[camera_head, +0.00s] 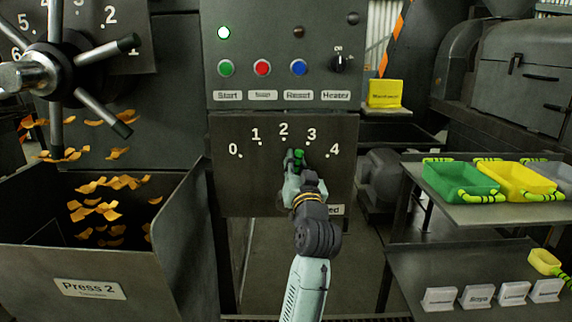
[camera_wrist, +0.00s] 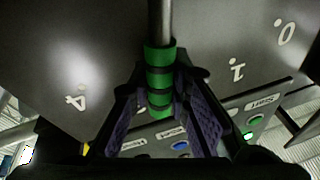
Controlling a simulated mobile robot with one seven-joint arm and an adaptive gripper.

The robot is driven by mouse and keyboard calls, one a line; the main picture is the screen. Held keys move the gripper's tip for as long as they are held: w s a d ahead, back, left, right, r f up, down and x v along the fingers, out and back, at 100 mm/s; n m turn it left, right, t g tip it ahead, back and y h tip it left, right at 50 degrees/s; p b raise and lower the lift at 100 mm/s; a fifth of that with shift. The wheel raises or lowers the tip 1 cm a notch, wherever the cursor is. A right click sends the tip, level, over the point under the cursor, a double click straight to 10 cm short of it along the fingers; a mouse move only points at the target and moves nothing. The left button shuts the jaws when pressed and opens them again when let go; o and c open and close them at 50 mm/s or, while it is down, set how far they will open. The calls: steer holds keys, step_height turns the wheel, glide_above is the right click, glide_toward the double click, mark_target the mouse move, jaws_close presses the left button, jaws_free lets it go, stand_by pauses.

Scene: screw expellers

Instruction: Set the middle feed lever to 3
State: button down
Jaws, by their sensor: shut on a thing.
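The middle feed lever has a green ribbed grip (camera_head: 299,154) and stands in front of a dark panel (camera_head: 230,190) numbered 0 to 4. In the head view the grip shows just below the gap between 2 and 3; the exact setting is hard to tell. My gripper (camera_head: 294,160) covers the lower lever and its pivot. In the wrist view the lever's metal rod and green grip (camera_wrist: 160,56) run between the purple-padded fingers of my gripper (camera_wrist: 162,85), which are closed around the grip. There 4 and 1 flank the lever; 2 and 3 are not clearly readable.
Above the dial is a button panel (camera_head: 280,50) with a lit green lamp. At left, a spoked wheel (camera_head: 62,72) hangs over the Press 2 bin (camera_head: 90,285). At right, a shelf (camera_head: 480,214) holds green, yellow and grey trays.

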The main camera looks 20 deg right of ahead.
steer(key=shift+s+d+f+m, duration=0.2)
steer(key=shift+d+f+m, duration=0.05)
steer(key=shift+d+m, duration=0.5)
steer(key=shift+a, duration=0.1)
steer(key=c, duration=1.5)
jaws_free()
steer(key=v, duration=1.2)
steer(key=shift+a+f, duration=0.1)
steer(key=shift+a, duration=0.05)
